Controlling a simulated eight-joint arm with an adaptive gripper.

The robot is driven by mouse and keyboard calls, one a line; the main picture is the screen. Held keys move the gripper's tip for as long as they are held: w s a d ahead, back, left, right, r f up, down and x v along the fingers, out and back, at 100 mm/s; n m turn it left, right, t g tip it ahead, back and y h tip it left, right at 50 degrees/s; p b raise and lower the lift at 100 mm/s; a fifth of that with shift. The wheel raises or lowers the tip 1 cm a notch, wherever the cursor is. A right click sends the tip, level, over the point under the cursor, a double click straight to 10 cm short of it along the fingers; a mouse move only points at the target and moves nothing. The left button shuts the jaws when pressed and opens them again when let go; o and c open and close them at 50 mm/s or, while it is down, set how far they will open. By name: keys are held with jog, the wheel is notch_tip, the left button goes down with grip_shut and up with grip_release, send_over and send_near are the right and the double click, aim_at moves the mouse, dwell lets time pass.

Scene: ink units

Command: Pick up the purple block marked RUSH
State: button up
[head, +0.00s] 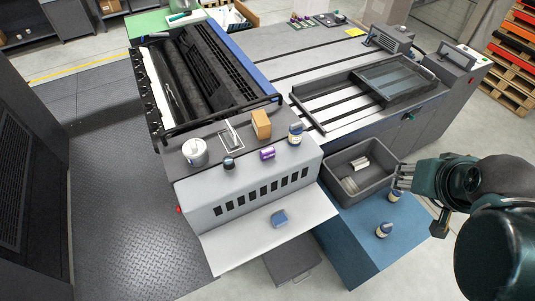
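A small purple block (267,153) lies on the grey top of the press unit, near its front edge; any marking on it is too small to read. My gripper (402,176) is at the right, beside the right rim of a dark grey bin. It is well to the right of the purple block and apart from it. The fingers are small and seen from the side, so I cannot tell whether they are open or shut. Nothing visible hangs from them.
Around the purple block stand a white tin (194,152), a dark jar (229,163), an orange-tan block (261,124) and a blue-and-cream bottle (296,133). A blue block (279,219) lies on the white shelf below. The grey bin (340,161) holds pale items. Bottles stand on the blue surface (362,235).

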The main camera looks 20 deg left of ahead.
jog(key=w+a+f+m+g+b, duration=0.1)
jog(key=w+a+m+g+b, duration=0.1)
jog(key=w+a, duration=0.8)
jog(key=m+g+h+b, duration=0.2)
jog(key=m+h+b, duration=0.1)
jog(key=m, duration=0.4)
send_near(267, 149)
jog(key=shift+d+x, duration=0.2)
jog(key=shift+x, duration=0.85)
jog(key=shift+a+f, duration=0.15)
jog(key=shift+a, duration=0.05)
jog(key=shift+x, duration=1.3)
jog(key=shift+d, duration=0.1)
